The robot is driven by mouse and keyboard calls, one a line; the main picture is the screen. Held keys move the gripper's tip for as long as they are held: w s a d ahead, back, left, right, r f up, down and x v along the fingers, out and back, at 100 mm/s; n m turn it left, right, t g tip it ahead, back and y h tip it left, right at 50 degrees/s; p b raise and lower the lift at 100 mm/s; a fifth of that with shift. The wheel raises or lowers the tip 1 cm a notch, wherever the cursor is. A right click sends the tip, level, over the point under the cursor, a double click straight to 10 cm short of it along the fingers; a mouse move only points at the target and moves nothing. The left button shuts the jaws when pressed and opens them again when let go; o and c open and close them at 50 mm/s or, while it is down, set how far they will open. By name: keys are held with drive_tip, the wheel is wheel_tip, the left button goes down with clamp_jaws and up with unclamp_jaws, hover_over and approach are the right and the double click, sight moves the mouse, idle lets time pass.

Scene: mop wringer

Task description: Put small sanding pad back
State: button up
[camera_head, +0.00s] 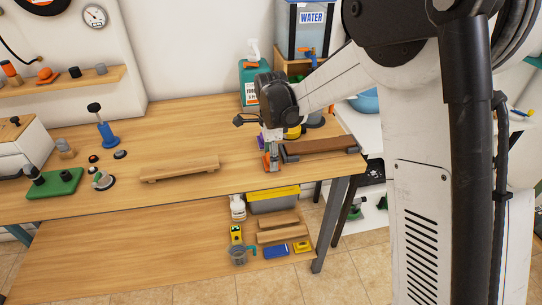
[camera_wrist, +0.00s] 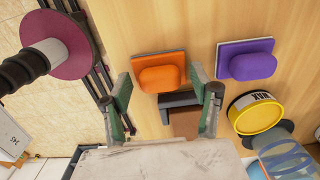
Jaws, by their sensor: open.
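An orange block-like pad (camera_wrist: 160,74) with a dark base lies on the wooden bench, just beyond and between my fingertips in the wrist view. A purple pad (camera_wrist: 247,61) of similar shape lies to its right. I cannot tell which one is the small sanding pad. My gripper (camera_wrist: 161,90) is open, its two green-grey fingers apart with nothing held between them. In the head view my gripper (camera_head: 272,160) points down over the right part of the bench and hides most of the pads.
A dark red disc with a black handle (camera_wrist: 58,44) is at the left of the wrist view. A brown board (camera_head: 320,145) lies right of my gripper. A wooden strip (camera_head: 180,169) lies left on the bench.

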wheel_tip(320, 180, up, 12)
drive_tip(key=s+d+r+n+t, duration=0.3)
drive_tip(key=s+d+r+n, duration=0.45)
drive_tip(key=s+d, duration=0.45)
drive_tip(key=s+d+f+n+t, duration=0.1)
drive_tip(key=s+d+n+t, duration=0.1)
drive_tip(key=s, duration=0.6)
drive_tip(key=s+d+f+n+t, duration=0.1)
drive_tip(key=s+d+n+t, duration=0.1)
drive_tip(key=s+d+n, duration=0.3)
drive_tip(key=s+n, duration=0.1)
drive_tip(key=s, duration=0.3)
drive_tip(key=shift+f+p, duration=0.35)
drive_tip(key=shift+f, duration=0.05)
